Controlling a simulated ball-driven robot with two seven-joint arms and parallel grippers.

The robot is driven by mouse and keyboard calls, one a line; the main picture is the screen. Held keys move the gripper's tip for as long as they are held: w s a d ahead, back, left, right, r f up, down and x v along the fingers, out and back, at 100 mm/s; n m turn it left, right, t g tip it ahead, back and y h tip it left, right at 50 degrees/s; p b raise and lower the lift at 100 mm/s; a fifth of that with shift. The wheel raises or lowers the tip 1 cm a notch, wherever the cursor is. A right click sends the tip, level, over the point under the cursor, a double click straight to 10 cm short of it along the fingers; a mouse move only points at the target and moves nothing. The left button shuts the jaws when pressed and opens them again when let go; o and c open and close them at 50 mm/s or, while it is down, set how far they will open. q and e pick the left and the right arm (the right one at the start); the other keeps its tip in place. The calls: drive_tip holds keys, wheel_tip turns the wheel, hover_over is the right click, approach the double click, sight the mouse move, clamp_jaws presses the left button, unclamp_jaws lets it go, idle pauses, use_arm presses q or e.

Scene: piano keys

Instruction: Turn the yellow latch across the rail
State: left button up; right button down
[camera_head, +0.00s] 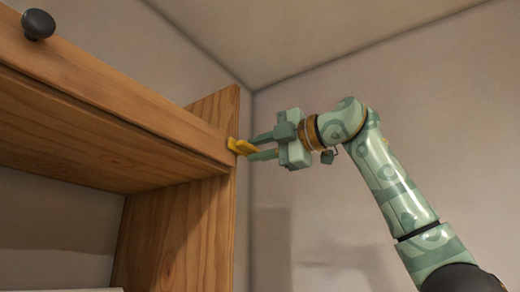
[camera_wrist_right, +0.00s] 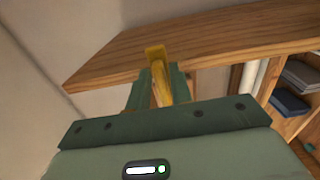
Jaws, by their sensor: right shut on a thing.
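The yellow latch (camera_head: 241,147) sits at the right end of the wooden rail (camera_head: 120,104), by the upright side panel. My right gripper (camera_head: 254,147) has its two green fingers on either side of the latch and is shut on it. In the right wrist view the latch (camera_wrist_right: 156,54) shows between and beyond the fingers (camera_wrist_right: 160,85), against the wood. Part of the latch is hidden by the fingers. My left gripper is in neither view.
A dark round knob (camera_head: 38,24) stands on the rail at the upper left. The wooden side panel (camera_head: 205,225) runs down below the latch. Shelves with dark items (camera_wrist_right: 290,103) show at the right of the wrist view. The space beside my right arm is open up to the plain wall.

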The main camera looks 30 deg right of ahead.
idle(0.5)
drive_tip(key=c, duration=1.5)
unclamp_jaws()
drive_tip(key=shift+w, duration=0.1)
drive_tip(key=shift+o, duration=0.2)
drive_tip(key=b+v, duration=0.2)
drive_tip(key=v, duration=1.4)
drive_tip(key=shift+b, duration=0.3)
drive_tip(key=shift+d, duration=0.1)
